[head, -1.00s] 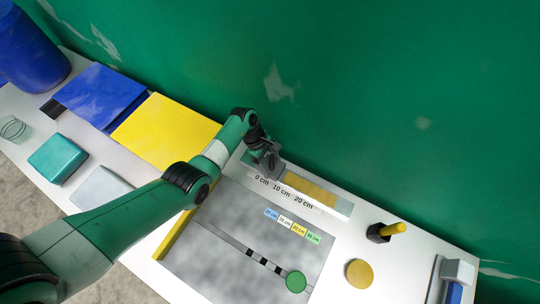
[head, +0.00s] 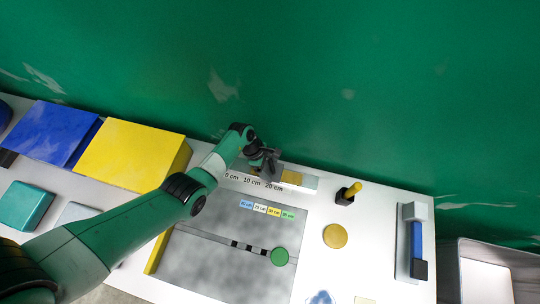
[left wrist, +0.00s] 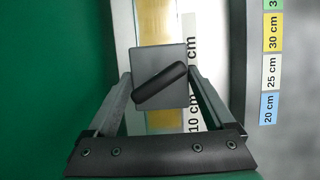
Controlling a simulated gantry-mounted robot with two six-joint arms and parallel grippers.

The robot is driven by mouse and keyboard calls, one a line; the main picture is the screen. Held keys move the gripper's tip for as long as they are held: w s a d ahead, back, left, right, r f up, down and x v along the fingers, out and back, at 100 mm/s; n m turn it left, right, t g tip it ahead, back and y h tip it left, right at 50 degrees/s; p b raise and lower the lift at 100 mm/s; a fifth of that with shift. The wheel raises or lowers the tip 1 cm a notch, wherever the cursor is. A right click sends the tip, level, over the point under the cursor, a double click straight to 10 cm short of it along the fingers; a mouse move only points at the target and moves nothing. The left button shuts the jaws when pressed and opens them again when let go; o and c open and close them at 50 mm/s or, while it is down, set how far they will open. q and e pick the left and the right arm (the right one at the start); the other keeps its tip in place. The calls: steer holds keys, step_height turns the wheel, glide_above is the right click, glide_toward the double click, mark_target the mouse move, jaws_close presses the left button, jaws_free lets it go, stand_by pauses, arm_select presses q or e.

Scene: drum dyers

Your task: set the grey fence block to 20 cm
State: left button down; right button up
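The grey fence block (left wrist: 145,65), with a dark bar lying slantwise on top, sits on the gold-faced rail (left wrist: 155,20) in the left wrist view. My left gripper (left wrist: 160,77) has one finger along each side of the block, apparently touching it. The block is beside the scale, between the "10 cm" label (left wrist: 193,115) and a partly covered label above it. In the head view my left gripper (head: 266,160) is over the rail (head: 293,178) and hides most of the block; the "20 cm" label (head: 273,186) is just below it. My right gripper is out of view.
A grey panel (head: 205,265) with a slot, a green knob (head: 280,257) and coloured cm tags lies in front of the rail. A yellow box (head: 125,155) stands left. A yellow-handled peg (head: 352,189) stands right. The green wall is close behind the rail.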

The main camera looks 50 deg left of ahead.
arm_select(q)
jaws_free()
steer(key=shift+r, duration=0.1)
steer(key=p+v, duration=0.5)
steer(key=v, duration=0.6)
steer(key=shift+r, duration=0.2)
steer(key=shift+s, duration=0.1)
